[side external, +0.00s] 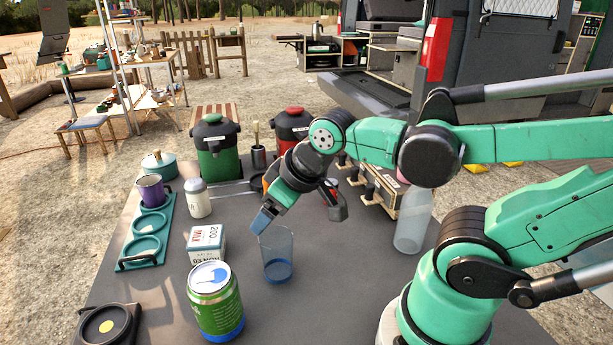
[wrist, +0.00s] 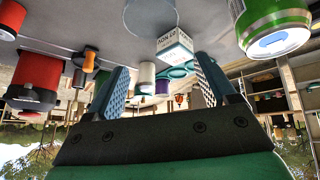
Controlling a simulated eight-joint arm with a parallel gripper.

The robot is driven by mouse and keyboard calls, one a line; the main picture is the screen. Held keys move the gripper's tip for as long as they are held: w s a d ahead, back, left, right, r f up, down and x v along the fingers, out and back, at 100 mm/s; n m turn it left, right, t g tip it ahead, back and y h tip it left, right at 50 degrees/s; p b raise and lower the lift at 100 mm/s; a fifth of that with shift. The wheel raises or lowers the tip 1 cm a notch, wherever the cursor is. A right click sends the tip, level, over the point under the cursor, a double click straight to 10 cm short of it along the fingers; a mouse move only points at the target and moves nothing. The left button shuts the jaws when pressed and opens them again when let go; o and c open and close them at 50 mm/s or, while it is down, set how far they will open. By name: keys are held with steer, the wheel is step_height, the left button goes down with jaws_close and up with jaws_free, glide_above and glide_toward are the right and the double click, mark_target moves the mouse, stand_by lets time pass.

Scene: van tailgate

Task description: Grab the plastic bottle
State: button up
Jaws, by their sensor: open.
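The plastic bottle (side external: 413,220) is translucent and pale, with a pink cap partly hidden by my arm. It stands upright on the table at the right, close to my base. My gripper (side external: 266,216) points down and to the left over the middle of the table, well left of the bottle and apart from it. In the wrist view my gripper (wrist: 160,78) shows two spread fingers with nothing held between them. I cannot make out the bottle in the wrist view.
A clear cup (side external: 277,258) stands just below my fingertips. A milk carton (side external: 206,243) and a green can (side external: 215,302) stand to the left. A wooden box (side external: 378,190) with dark latches lies behind the bottle.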

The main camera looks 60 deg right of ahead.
steer(key=s+d+f+n+g+h, duration=0.2)
steer(key=s+d+n+g+h, duration=0.15)
steer(key=d, duration=0.35)
step_height(320, 180, up, 4)
steer(key=n+g+h, duration=0.8)
steer(key=g, duration=0.2)
glide_above(416, 211)
steer(key=w, duration=0.2)
steer(key=shift+f+x, duration=0.1)
steer(key=shift+x, duration=1.3)
steer(key=shift+f+x, duration=0.15)
steer(key=shift+x, duration=1.2)
steer(key=shift+a, duration=0.1)
jaws_close()
